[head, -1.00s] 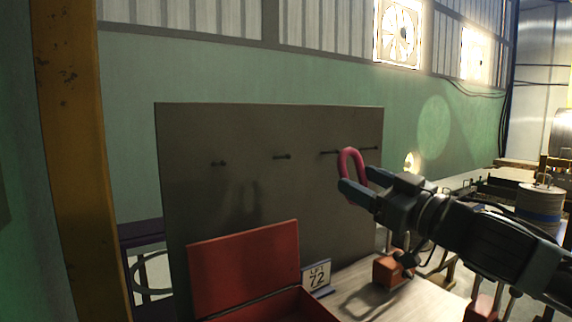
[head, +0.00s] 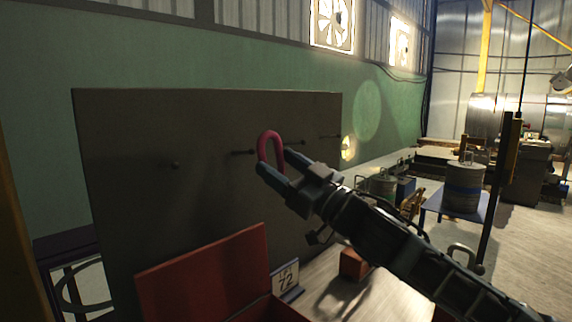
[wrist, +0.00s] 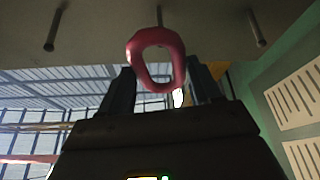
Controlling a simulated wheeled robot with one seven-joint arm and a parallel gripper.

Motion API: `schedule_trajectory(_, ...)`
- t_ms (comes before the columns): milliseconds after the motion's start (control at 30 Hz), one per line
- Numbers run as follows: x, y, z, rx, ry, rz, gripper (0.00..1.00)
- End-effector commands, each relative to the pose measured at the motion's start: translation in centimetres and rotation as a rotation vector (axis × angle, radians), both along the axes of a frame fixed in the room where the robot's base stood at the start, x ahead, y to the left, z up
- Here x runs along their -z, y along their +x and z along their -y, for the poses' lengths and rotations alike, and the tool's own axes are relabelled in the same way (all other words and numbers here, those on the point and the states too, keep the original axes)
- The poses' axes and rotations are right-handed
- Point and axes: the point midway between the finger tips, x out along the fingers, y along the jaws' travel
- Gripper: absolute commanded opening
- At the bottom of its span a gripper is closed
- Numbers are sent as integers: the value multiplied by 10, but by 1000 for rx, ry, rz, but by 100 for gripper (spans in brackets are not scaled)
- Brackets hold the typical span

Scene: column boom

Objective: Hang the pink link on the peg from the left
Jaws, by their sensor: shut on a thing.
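My gripper (head: 277,163) is shut on the lower part of the pink link (head: 264,140), a closed oval ring held upright in front of the dark board (head: 125,180). The board carries a row of dark pegs. In the head view the link stands just right of the tip of the second peg from the left (head: 240,153). The leftmost peg (head: 175,165) is bare. The wrist view shows the link (wrist: 134,52) with one peg (wrist: 160,17) behind its top and a bare peg (wrist: 53,30) to its left. I cannot tell whether link and peg touch.
An open red box (head: 205,275) with its lid raised stands below the board, beside a sign reading 72 (head: 286,280). An orange block (head: 354,264) is on the table under my arm. The space before the left part of the board is clear.

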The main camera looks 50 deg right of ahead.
Motion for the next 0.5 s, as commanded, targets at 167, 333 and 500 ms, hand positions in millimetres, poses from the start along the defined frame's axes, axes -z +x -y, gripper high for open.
schedule_trajectory(167, -1, 10, 0, -1, 2, 0, 26)
schedule_trajectory(333, 0, 19, 0, -1, 2, -1, 26)
schedule_trajectory(500, 1, 29, 0, 0, 1, 0, 26)
